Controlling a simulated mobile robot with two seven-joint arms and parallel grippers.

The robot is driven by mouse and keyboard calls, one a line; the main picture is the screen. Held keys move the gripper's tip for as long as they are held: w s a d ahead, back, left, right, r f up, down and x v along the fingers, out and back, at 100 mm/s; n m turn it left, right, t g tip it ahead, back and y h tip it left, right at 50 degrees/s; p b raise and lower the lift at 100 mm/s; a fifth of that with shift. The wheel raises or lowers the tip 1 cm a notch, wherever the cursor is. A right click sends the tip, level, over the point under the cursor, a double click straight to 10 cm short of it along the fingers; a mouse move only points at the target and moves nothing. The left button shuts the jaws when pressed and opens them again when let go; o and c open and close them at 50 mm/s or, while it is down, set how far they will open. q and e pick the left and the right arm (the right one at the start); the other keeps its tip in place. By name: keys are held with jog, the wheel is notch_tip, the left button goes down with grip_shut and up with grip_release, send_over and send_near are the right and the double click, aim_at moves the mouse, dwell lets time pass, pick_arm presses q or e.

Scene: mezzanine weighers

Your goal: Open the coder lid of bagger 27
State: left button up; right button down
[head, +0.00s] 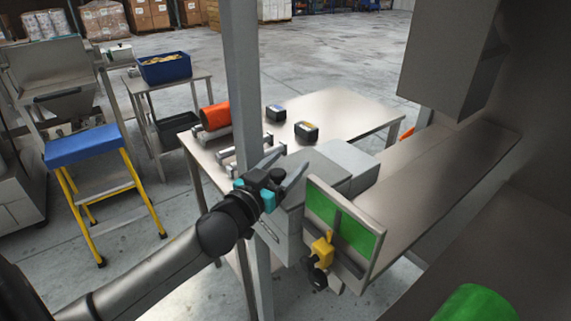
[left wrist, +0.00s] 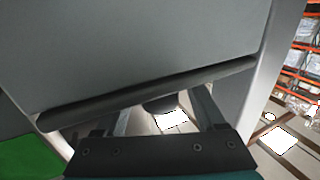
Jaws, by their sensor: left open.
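A grey box-shaped unit, which I take to be the coder (head: 284,237), stands at the near end of the steel table. Its flat grey lid (head: 325,165) looks shut. In the left wrist view a large plain grey panel (left wrist: 150,50), probably the lid, fills the upper part, with a dark bar (left wrist: 150,94) along its lower edge. My left gripper (head: 288,165) is open at the coder's near left side. Its fingers (left wrist: 165,108) point towards the bar in the left wrist view; I cannot tell if they touch it. No bagger number is readable. My right gripper is out of view.
A grey post (head: 243,80) stands close beside my left gripper. A framed green panel (head: 345,225) with a yellow clamp (head: 322,250) is right of the coder. The steel table (head: 345,110) holds two small dark boxes and an orange roll (head: 215,115). A yellow-legged step (head: 85,145) stands left.

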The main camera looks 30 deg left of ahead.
pick_arm(q)
jog(key=shift+c, duration=0.3)
grip_shut()
dwell(0.3)
dwell(0.8)
